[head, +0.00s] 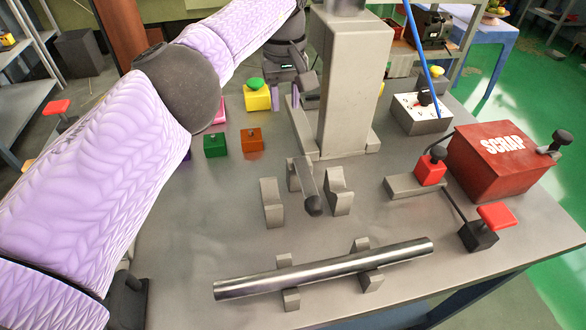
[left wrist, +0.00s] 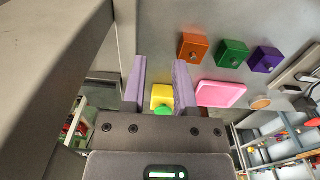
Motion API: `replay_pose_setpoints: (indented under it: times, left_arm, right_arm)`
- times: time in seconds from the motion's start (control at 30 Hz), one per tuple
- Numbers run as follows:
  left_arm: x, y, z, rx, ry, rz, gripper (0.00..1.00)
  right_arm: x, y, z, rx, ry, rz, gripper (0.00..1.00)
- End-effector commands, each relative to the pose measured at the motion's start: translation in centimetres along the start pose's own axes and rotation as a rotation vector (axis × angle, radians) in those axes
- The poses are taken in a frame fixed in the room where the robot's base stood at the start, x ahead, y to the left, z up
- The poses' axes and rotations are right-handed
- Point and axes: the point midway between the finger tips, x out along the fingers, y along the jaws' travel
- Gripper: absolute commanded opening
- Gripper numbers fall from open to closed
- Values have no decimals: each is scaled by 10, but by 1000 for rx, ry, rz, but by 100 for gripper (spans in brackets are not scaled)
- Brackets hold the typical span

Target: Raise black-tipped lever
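The black-tipped lever (head: 308,182) is a short grey bar with a black ball at its near end. It sits between grey upright brackets in the middle of the table in the head view, tilted down toward me with the ball low. My left gripper (head: 286,97) is at the back of the table, beside the grey column and well beyond the lever. In the left wrist view its lilac fingers (left wrist: 160,88) are apart. A yellow block with a green button (left wrist: 162,97) shows between them, and I cannot tell how far below. The lever is not visible there. My right gripper is not in view.
A tall grey column (head: 352,80) stands behind the lever. A steel rod (head: 325,270) lies on supports in front. A red SCRAP box (head: 495,160) and a red block with a black knob (head: 431,170) stand right. Green (head: 215,145) and orange (head: 251,139) blocks sit left.

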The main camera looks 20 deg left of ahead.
Motion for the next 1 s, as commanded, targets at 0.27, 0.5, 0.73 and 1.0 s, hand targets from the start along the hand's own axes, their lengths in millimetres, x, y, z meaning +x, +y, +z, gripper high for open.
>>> replay_pose_setpoints:
  times: [0.27,0.5,0.73,1.0]
  left_arm:
    - [18,0,-1,0,-6,-4,88]
    - [18,0,-1,0,-6,-4,88]
    - [18,0,-1,0,-6,-4,88]
    - [18,0,-1,0,-6,-4,88]
  right_arm:
    - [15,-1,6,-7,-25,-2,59]
    - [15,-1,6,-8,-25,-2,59]
    - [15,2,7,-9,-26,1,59]
    - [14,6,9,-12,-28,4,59]
